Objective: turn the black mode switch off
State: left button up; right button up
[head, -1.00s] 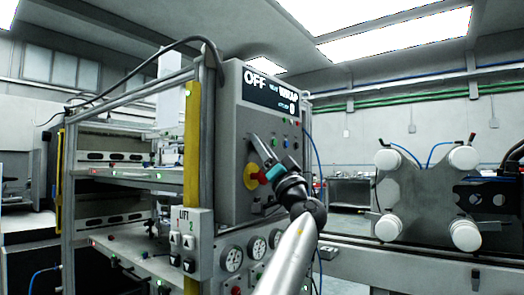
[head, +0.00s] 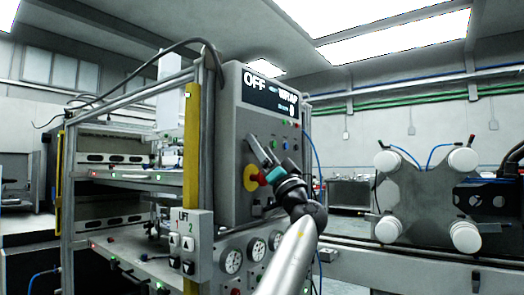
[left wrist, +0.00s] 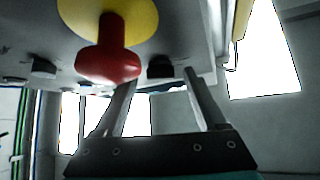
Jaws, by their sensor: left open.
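The grey control panel (head: 233,150) stands at the centre of the head view, with a display (head: 270,92) reading OFF at its top. My left gripper (head: 262,147) is open in front of the panel, above a red mushroom button (head: 262,178) on a yellow disc. In the left wrist view a black knob (left wrist: 160,67) sits near the gap between the open fingertips of my left gripper (left wrist: 160,78). I cannot tell whether they touch it. A second black knob (left wrist: 43,68) is on the other side of the red button (left wrist: 108,62). Switch labels are unreadable. My right gripper is not in view.
Small coloured buttons and lamps (head: 284,144) sit on the panel's right side. A LIFT box (head: 188,245) and round gauges (head: 231,261) are below. A blue cable (head: 315,150) hangs at the panel's right edge.

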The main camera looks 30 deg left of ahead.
pick_arm(q)
jog(key=shift+s+d+f, duration=0.15)
jog(key=shift+d+f, duration=0.1)
jog(key=shift+d, duration=0.05)
jog(key=p+v, duration=0.1)
jog(key=v, duration=1.3)
jog(key=shift+d+p, duration=0.15)
jog(key=shift+p, duration=0.2)
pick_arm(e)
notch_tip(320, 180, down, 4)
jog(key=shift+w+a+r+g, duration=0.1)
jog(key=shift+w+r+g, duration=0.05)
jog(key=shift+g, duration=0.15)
pick_arm(q)
jog(key=shift+s+f, duration=0.1)
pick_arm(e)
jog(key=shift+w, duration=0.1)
